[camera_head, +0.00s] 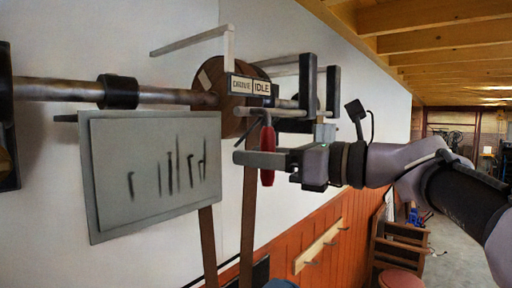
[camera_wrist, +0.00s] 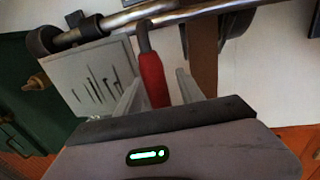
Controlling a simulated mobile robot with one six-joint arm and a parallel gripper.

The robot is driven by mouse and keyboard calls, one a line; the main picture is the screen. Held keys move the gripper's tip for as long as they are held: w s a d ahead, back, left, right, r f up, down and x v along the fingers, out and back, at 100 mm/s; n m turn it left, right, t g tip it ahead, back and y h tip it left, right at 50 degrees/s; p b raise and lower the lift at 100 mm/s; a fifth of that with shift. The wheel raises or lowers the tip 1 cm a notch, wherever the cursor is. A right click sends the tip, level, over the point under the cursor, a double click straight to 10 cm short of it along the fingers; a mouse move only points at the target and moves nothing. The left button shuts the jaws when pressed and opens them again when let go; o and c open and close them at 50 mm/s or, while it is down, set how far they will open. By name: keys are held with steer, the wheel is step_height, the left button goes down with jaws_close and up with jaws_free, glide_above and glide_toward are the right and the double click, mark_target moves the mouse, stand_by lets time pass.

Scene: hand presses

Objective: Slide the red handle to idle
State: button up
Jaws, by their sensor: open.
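The red handle (camera_head: 267,155) hangs down from a thin grey rod below the shaft. In the wrist view the red handle (camera_wrist: 153,80) stands between my two fingers, with a gap to the right finger. My gripper (camera_head: 262,159) reaches in from the right and is open around the handle; it also shows in the wrist view (camera_wrist: 158,92). The IDLE label (camera_head: 262,88) is on a small sign above the handle, to the right of another label (camera_head: 240,84) that is hard to read. I cannot tell whether a finger touches the handle.
A horizontal metal shaft (camera_head: 60,90) with a brown drum (camera_head: 208,80) runs along the wall. A grey board (camera_head: 150,170) with dark tools hangs left of the handle. Brown belts (camera_head: 248,215) hang behind. Metal brackets (camera_head: 307,85) stand close above my gripper.

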steer(key=shift+w+a, duration=0.15)
steer(key=shift+a, duration=0.35)
steer(key=shift+c, duration=0.5)
jaws_close()
stand_by(0.6)
